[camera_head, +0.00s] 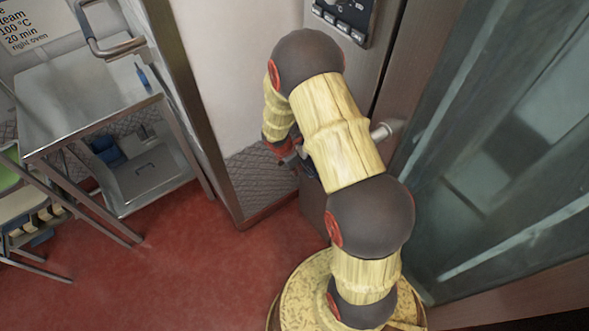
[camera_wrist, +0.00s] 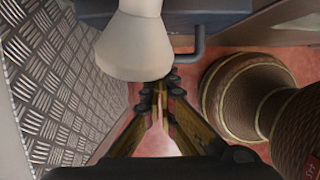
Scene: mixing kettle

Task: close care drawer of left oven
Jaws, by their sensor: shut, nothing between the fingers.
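The oven stands at the right in the head view, with its control panel (camera_head: 345,17) at the top and a large glass door (camera_head: 500,150). A pale handle (camera_head: 386,130) sticks out beside my arm. In the wrist view a dark grey-blue box-like part (camera_wrist: 225,10) with a bent bar (camera_wrist: 199,42) is at the top; it may be the care drawer. I cannot tell how far it is open. My gripper (camera_wrist: 160,88) is shut and empty, its fingertips just below that part. A pale, cone-shaped piece (camera_wrist: 135,45) partly hides it. In the head view my arm hides most of this area.
A steel trolley (camera_head: 75,95) stands at the left, with a lower shelf (camera_head: 150,180). A metal post (camera_head: 190,110) and a tread-plate panel (camera_head: 262,180) stand close to my gripper's left. Open red floor (camera_head: 170,270) lies in front of the trolley.

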